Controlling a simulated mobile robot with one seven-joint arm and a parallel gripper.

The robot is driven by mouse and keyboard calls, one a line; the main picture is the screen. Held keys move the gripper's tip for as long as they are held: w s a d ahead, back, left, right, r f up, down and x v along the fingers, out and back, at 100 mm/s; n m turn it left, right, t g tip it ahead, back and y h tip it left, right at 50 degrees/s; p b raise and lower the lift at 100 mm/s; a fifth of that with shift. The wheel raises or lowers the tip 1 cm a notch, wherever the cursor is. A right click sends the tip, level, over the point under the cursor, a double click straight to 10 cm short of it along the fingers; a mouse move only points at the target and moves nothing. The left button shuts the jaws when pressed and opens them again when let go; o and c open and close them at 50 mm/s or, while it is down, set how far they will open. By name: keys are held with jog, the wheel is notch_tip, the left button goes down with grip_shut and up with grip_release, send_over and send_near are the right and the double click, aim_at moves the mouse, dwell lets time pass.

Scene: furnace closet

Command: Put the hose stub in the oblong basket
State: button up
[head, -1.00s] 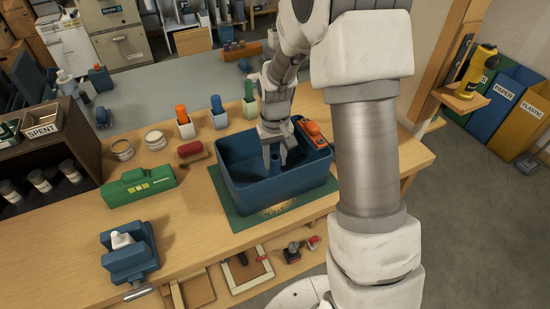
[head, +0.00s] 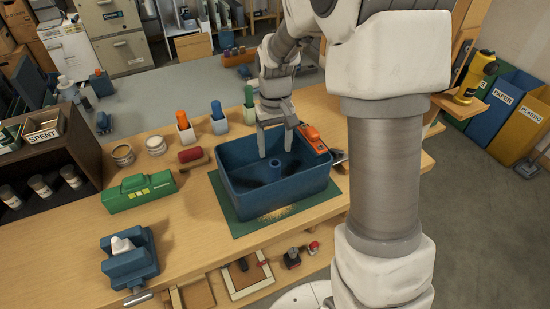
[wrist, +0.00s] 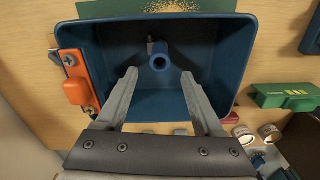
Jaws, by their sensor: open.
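The oblong basket (head: 290,203) is a deep blue bin on a green mat on the workbench. A short hollow blue tube, apparently the hose stub (head: 275,172), stands inside it near the middle; its open end faces the camera in the wrist view (wrist: 159,62). My gripper (head: 275,154) points down over the basket, its fingertips above and apart from the tube. In the wrist view the fingers (wrist: 159,75) are spread and empty, with the tube beyond the gap between them.
An orange tool (head: 313,138) sits at the basket's rim. A green box (head: 138,192), a red-topped block (head: 191,157), two round tins (head: 122,154) and a blue vise-like fixture (head: 130,262) stand to the left. Coloured-handled holders (head: 185,128) line the back edge.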

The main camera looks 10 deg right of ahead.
jog(key=s+r+t, duration=0.3)
jog(key=s+r, duration=0.7)
jog(key=r, duration=0.5)
jog(key=s+r+t, duration=0.2)
jog(key=s, duration=0.9)
jog(key=shift+s+d+m+t, duration=0.2)
jog(key=shift+m+t, duration=0.1)
jog(key=shift+m, duration=0.1)
jog(key=shift+c, duration=0.2)
jog(key=shift+c, duration=1.2)
jog(key=shift+a, duration=0.15)
